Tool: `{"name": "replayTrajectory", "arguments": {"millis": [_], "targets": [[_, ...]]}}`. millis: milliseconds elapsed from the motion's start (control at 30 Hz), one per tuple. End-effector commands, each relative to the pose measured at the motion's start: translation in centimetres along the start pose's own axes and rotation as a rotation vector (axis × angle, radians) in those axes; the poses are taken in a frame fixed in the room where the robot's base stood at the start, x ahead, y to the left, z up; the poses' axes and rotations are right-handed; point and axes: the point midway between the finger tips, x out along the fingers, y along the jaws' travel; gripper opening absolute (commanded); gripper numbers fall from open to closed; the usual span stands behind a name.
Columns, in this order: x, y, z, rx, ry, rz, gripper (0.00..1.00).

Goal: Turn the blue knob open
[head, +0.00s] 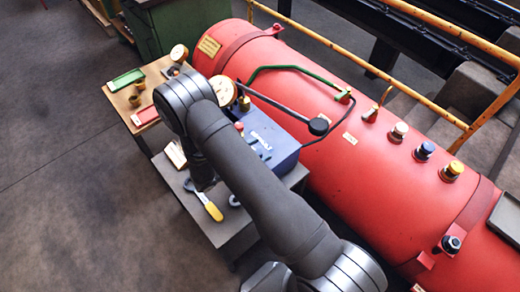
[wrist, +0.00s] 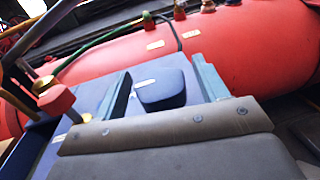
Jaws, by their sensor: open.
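My gripper (wrist: 163,85) is open over the blue box (head: 284,150) left of the boiler, apart from that blue knob. In the wrist view, a dark blue rounded block (wrist: 163,97) shows between its two blue-grey fingers; whether it is a knob or being touched, I cannot tell. In the head view my arm hides part of the box.
A red knob (wrist: 57,100) on brass stands close left of my gripper. A black ball-ended lever (head: 318,126) and a green pipe (head: 290,68) reach over the boiler (head: 330,100). A yellow-handled tool (head: 213,211) lies on the bench (head: 225,228). A yellow rail runs behind.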

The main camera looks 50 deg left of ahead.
Motion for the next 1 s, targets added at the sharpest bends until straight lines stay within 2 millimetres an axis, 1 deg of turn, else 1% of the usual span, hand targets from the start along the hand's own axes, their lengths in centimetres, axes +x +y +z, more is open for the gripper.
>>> {"name": "replayTrajectory", "arguments": {"millis": [33,133,433,567,600,667,1000], "targets": [[0.51,-0.05,0.0,0.0,0.0,-0.003,0.67],[0.97,-0.02,0.0,0.0,0.001,-0.001,0.67],[1.14,-0.01,-0.01,0.0,0.001,0.0,0.67],[1.13,-0.02,-0.01,0.0,0.001,0.0,0.41],[1.13,-0.02,-0.01,0.0,0.001,0.0,0.33],[1.12,-0.02,-0.02,0.0,0.001,0.0,0.22],[1.12,0.0,-0.03,-0.001,0.001,0.043,0.22]]}}
